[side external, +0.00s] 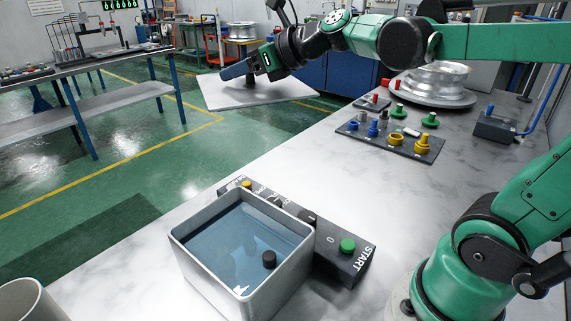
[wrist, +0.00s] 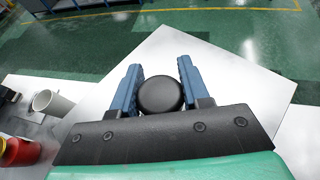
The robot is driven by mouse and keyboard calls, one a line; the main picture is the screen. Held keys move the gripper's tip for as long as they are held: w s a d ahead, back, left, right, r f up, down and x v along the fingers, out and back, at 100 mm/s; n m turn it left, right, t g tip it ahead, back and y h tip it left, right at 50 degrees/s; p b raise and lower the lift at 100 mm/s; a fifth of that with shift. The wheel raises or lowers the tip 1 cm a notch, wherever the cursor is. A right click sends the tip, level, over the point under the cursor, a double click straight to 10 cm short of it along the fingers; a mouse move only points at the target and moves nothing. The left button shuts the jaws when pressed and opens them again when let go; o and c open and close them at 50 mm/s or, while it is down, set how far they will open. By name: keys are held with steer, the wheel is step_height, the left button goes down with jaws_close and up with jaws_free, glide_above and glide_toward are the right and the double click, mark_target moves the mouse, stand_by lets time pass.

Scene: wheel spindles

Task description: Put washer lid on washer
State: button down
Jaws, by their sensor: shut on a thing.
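The washer (side external: 181,252) is an open grey rectangular box on the bench in the side external view, with blue liquid inside. The washer is not visible in the wrist view.
A control panel (side external: 345,258) with a green START button adjoins the washer. A tray (side external: 398,143) of coloured parts and a wheel (side external: 430,83) stand farther back on the bench. A cylindrical container (side external: 22,303) stands front left. The bench between washer and tray is clear.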

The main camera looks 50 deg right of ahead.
steer(key=w+d+f+m+h, duration=0.2)
steer(key=w+d, duration=0.1)
steer(key=d, duration=0.9)
steer(key=m+h, duration=0.1)
steer(key=h, duration=0.1)
glide_above(318, 157)
steer(key=shift+t, duration=0.4)
step_height(318, 157, down, 20)
steer(key=shift+a+f, duration=0.1)
steer(key=shift+f, duration=2.05)
steer(key=shift+c, duration=2.1)
jaws_free()
steer(key=shift+f, duration=0.1)
